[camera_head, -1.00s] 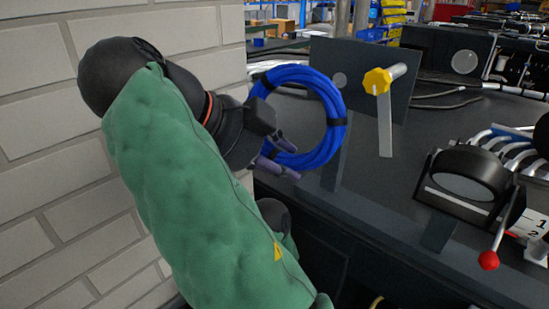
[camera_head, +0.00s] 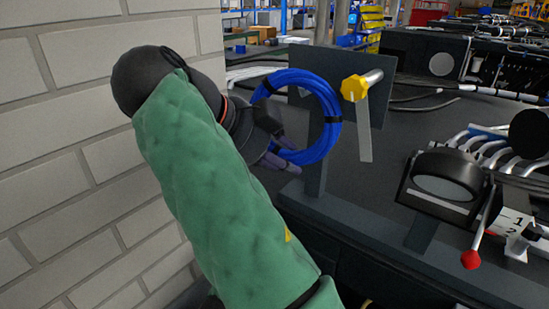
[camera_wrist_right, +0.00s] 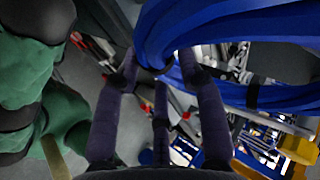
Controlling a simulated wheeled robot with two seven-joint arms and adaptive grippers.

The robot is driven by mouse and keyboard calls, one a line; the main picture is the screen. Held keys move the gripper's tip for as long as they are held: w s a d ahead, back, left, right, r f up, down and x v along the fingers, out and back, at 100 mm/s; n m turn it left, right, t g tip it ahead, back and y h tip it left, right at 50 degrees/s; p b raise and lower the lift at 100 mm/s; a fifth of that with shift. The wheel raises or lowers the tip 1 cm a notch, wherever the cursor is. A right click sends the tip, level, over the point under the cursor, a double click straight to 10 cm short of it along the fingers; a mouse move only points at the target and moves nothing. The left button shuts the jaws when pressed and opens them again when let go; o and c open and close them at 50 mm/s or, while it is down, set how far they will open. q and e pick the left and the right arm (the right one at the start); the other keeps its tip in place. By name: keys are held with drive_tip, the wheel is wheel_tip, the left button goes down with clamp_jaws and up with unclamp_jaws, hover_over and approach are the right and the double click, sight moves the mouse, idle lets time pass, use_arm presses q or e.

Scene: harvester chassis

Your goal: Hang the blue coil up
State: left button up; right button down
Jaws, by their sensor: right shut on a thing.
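The blue coil (camera_head: 326,92) is a ring of cable with black bands, hanging roughly upright from my right gripper (camera_head: 280,157). The gripper is shut on its lower left side, with purple fingers around the cable. In the right wrist view, the coil (camera_wrist_right: 215,22) fills the top, at the fingertips of the gripper (camera_wrist_right: 160,68). My left gripper is out of view.
A pale brick wall (camera_head: 80,110) stands close on the left, beside my right arm. A dark lamp-like unit (camera_head: 442,187) and a red-knobbed lever (camera_head: 471,259) stand on the dark chassis at right. A dark upright post (camera_head: 317,170) stands below the coil.

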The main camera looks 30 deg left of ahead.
drive_tip(key=w, duration=0.2)
drive_tip(key=w+f, duration=0.1)
drive_tip(key=w, duration=0.2)
drive_tip(key=shift+w+d, duration=0.15)
drive_tip(key=shift+w, duration=0.05)
idle(0.5)
drive_tip(key=shift+w, duration=0.1)
idle(0.5)
drive_tip(key=c, duration=0.7)
unclamp_jaws()
drive_tip(key=shift+f, duration=0.1)
